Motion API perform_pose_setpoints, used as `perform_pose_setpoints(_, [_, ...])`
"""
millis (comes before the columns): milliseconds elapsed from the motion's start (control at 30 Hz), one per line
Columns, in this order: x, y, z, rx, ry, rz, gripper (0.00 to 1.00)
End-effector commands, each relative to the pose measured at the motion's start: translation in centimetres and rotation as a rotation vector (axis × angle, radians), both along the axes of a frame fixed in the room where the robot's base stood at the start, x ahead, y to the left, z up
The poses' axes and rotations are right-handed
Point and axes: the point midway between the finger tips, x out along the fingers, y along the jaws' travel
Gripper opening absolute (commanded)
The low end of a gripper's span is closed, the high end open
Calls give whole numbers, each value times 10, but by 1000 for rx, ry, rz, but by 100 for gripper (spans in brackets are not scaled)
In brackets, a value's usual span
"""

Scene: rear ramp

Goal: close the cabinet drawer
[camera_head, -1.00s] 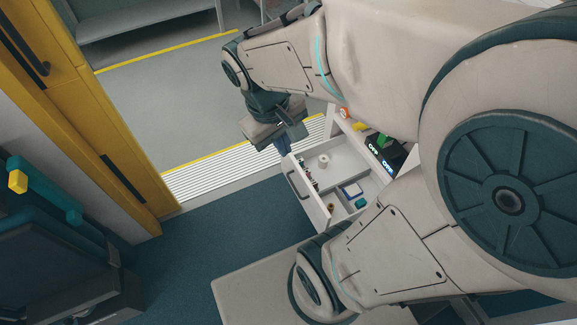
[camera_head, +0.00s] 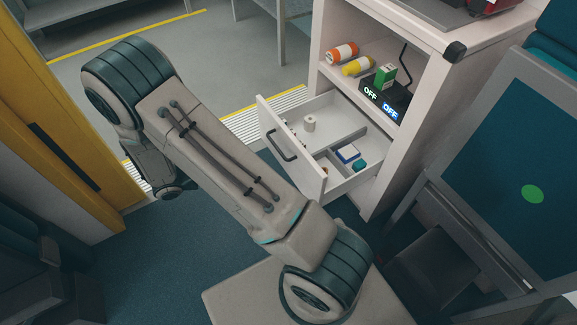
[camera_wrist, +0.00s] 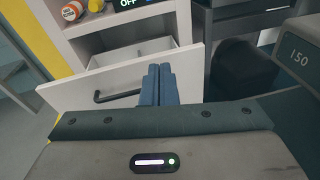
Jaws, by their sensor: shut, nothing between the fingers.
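The white cabinet (camera_head: 420,75) stands at the upper right in the head view. Its drawer (camera_head: 294,148) is pulled well out, with a dark bar handle (camera_head: 279,145) on the front. Inside are a white roll, a blue-and-white box and other small items. In the wrist view the drawer front (camera_wrist: 120,88) faces me, with the handle (camera_wrist: 118,96) left of my fingers. My gripper (camera_wrist: 158,72) is shut and empty, its blue fingers overlapping the right part of the drawer front. I cannot tell whether they touch it. In the head view my arm hides the fingers.
Above the drawer, an open shelf holds an orange-and-white bottle (camera_head: 342,52), a yellow bottle (camera_head: 357,66) and black boxes reading OFF (camera_head: 386,100). A teal-panelled seat (camera_head: 520,150) stands right of the cabinet. Yellow doors (camera_head: 75,130) are at the left. Blue floor lies before the drawer.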

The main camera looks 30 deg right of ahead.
Motion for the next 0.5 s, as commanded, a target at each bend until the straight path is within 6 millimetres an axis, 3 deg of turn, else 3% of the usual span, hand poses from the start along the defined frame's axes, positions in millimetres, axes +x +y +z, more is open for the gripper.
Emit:
perform_pose_setpoints(33, [3, 3, -30, -37, 31, 38, 0])
perform_pose_setpoints(200, [10, 10, -63, -117, 86, 124, 0])
perform_pose_setpoints(367, [12, 8, -71, -139, 101, 150, 0])
perform_pose_setpoints(500, [13, -9, -70, -140, 100, 148, 0])
